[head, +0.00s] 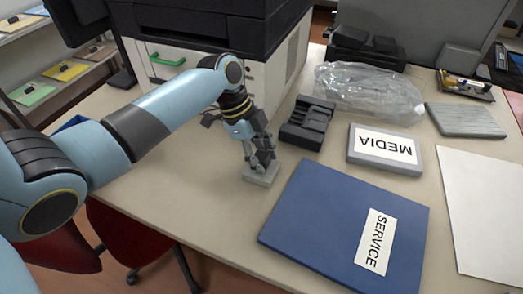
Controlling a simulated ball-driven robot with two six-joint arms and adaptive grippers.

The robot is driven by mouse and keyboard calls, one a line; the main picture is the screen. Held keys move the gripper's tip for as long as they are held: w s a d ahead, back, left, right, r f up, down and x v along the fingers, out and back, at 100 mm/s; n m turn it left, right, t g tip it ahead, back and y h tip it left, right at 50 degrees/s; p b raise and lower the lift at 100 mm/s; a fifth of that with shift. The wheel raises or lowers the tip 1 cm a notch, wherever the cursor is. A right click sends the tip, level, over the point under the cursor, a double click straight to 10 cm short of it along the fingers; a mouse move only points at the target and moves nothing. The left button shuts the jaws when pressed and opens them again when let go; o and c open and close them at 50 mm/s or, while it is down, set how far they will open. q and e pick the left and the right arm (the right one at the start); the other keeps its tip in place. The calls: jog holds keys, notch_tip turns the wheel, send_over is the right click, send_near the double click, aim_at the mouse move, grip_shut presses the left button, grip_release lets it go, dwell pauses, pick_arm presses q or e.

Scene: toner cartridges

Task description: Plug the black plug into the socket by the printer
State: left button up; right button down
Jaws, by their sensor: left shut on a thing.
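My left gripper (263,156) reaches down from the left arm, with its fingers closed just above a small light grey block (261,176) on the table. The block looks like the socket and stands in front of the printer (210,28). The gripper is shut on a small dark thing, which looks like the black plug; the fingers hide most of it. I cannot tell whether the plug touches the block or sits in it. My right gripper is not in view.
A blue SERVICE folder (322,218) lies right of the block. A black tray-like holder (308,121), a grey MEDIA box (364,165), a clear plastic bag (365,88) and a white sheet (480,205) lie farther right. The table left of the block is clear.

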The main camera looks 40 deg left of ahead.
pick_arm(q)
jog(key=shift+f, duration=0.25)
jog(key=o, duration=1.2)
jog(key=shift+o, duration=0.2)
jog(key=v, duration=1.2)
